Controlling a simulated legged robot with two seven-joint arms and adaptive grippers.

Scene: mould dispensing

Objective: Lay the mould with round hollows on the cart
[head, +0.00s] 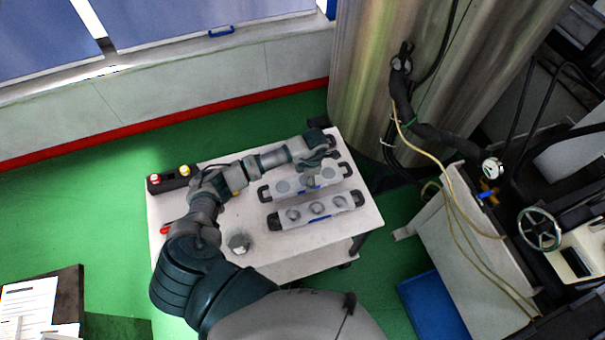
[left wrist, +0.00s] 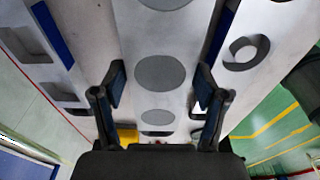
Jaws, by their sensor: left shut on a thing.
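The mould with round hollows (head: 325,177) is a pale bar with flat grey discs, at the cart's (head: 350,229) right part. In the left wrist view the mould (left wrist: 159,40) runs between my fingers. My left gripper (head: 314,165) is over it in the head view. In the left wrist view the gripper (left wrist: 160,88) is shut on its two long sides. The mould lies on or just above the cart top; I cannot tell whether it touches. My arm and hand hide part of it. My right gripper is not in view.
A mould with ring-shaped hollows (head: 318,209) lies in front of it. A mould with square hollows (left wrist: 72,60) is on its other side. A grey nut-like piece (head: 238,243) and a button box (head: 172,180) stand on the cart. A steel column (head: 365,100) rises behind.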

